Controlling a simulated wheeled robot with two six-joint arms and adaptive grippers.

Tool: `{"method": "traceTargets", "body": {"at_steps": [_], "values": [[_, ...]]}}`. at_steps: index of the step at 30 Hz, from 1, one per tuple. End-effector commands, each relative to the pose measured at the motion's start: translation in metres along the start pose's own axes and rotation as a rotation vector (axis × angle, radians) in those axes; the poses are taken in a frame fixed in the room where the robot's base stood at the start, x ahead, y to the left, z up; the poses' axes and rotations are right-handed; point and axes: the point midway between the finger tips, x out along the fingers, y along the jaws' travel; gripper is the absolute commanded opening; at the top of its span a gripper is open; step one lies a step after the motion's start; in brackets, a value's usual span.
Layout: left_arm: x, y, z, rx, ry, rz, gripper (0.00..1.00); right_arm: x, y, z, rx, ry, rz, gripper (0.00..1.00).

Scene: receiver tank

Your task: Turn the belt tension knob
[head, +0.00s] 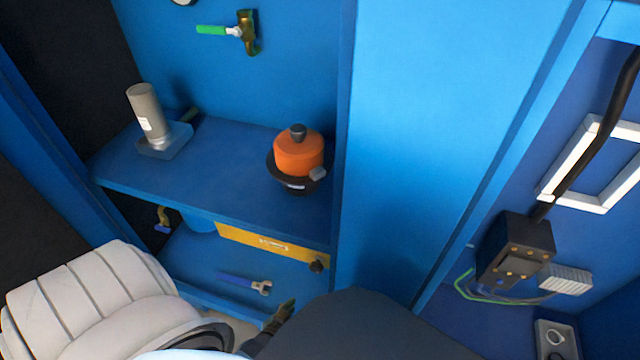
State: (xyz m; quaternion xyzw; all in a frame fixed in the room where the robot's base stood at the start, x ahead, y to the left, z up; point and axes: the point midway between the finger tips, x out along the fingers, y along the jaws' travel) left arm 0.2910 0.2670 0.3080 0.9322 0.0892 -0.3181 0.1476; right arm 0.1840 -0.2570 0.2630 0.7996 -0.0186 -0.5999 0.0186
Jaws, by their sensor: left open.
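A small black knob (316,266) sits at the right end of a yellow bar (262,244) under the front edge of the blue shelf; it looks like the belt tension knob. My left arm comes in from the lower left. The tip of my left gripper (282,314) shows at the bottom, below and left of the knob and apart from it. It is open, with nothing seen in it. Most of it is hidden behind my own dark and white parts. My right gripper is not in view.
On the upper shelf (215,180) stand an orange pot-like unit (299,153) and a grey cylinder (147,115). A blue wrench (245,283) lies on the lower shelf. A green-handled valve (240,32) is on the back wall. A blue post (440,110) rises right of the knob.

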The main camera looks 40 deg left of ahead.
Motion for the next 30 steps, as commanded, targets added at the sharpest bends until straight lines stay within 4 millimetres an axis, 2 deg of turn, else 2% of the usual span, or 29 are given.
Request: {"method": "traceTargets", "body": {"at_steps": [3, 7, 10, 12, 14, 17, 21, 24, 30], "values": [[-0.016, -0.011, -0.027, -0.1, 0.195, 0.003, 0.58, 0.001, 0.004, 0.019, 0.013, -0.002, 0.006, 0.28], [-0.022, -0.018, -0.041, -0.143, 0.304, 0.009, 0.58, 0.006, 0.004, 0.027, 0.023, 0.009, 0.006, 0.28], [-0.009, -0.019, -0.045, -0.145, 0.318, 0.011, 0.58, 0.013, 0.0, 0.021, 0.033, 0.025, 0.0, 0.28], [0.007, -0.02, -0.049, -0.144, 0.317, 0.011, 0.58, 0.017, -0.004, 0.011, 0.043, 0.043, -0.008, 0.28], [0.021, -0.02, -0.052, -0.144, 0.316, 0.012, 0.58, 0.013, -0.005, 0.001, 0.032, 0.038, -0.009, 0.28], [0.044, -0.02, -0.058, -0.143, 0.314, 0.012, 0.58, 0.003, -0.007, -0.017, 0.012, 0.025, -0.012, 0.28], [0.071, -0.02, -0.067, -0.143, 0.313, 0.012, 0.58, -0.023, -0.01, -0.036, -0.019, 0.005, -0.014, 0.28], [0.087, -0.021, -0.073, -0.143, 0.314, 0.012, 0.58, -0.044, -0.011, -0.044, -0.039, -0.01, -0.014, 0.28], [0.105, -0.02, -0.081, -0.143, 0.312, 0.012, 0.58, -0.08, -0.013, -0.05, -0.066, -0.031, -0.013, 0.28]]}}
